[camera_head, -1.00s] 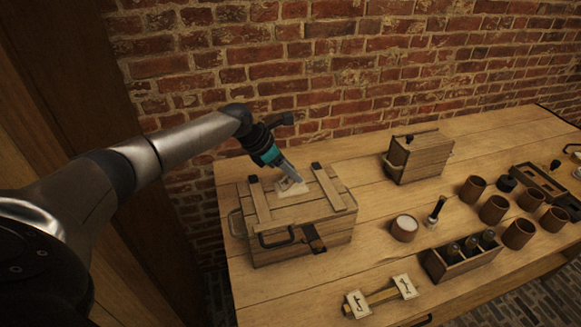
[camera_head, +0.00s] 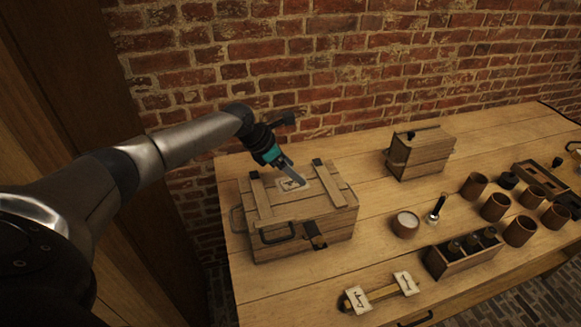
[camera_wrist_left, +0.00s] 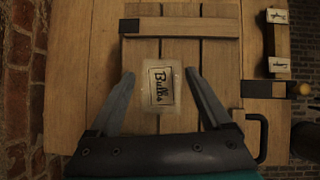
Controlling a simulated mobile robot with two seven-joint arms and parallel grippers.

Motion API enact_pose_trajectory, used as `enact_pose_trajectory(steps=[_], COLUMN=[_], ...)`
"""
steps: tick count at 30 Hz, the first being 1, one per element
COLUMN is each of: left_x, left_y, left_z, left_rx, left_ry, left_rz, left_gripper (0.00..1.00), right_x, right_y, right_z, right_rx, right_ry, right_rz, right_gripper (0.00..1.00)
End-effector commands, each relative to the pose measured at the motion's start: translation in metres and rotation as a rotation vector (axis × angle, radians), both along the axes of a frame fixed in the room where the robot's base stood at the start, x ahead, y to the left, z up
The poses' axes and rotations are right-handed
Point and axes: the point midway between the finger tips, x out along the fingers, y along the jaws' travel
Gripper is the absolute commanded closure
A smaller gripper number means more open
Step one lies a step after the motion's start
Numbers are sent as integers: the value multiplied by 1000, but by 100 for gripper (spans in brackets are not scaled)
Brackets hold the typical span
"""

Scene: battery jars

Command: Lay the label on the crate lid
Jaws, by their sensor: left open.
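The crate (camera_head: 300,235) is a closed wooden box with two raised battens across its lid (camera_head: 272,192). The label (camera_head: 290,184), a pale card, lies on the lid between the battens. In the left wrist view the label (camera_wrist_left: 161,86) reads "Bulbs" in a dark frame and lies across the lid's planks. My left gripper (camera_wrist_left: 160,73) is open, with one finger on each side of the label and gaps between. In the head view the left gripper (camera_head: 300,184) is low over the lid, its finger partly covering the label. My right gripper is out of view.
A smaller wooden box (camera_head: 420,155) stands behind right. A filled cup (camera_head: 405,224), a brush-like tool (camera_head: 435,209), a divided holder (camera_head: 465,254) and several brown cups (camera_head: 495,207) stand right. A wooden bar with two cards (camera_head: 380,293) lies in front. The brick wall is close behind.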

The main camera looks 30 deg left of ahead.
Motion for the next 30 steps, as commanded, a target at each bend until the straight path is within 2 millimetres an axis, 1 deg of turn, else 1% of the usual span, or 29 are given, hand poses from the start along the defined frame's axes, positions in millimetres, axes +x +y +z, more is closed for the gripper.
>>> enact_pose_trajectory(steps=[4, 8, 18, 22, 27, 30], left_x=[-3, -11, -48, -59, -68, -70], left_y=[2, 9, 34, 41, 47, 49], left_z=[5, 21, 85, 105, 120, 124], left_rx=[0, 1, 5, 4, 1, 2], left_ry=[0, -1, 0, 1, 1, 1], left_rz=[0, 1, 0, -1, 0, 1], left_gripper=[18, 18, 18, 18, 18, 18], right_x=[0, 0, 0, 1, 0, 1], right_y=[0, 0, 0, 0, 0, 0], right_z=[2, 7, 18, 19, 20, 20], right_rx=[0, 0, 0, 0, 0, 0], right_ry=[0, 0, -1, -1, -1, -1], right_rz=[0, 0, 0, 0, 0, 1], right_gripper=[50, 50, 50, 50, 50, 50])
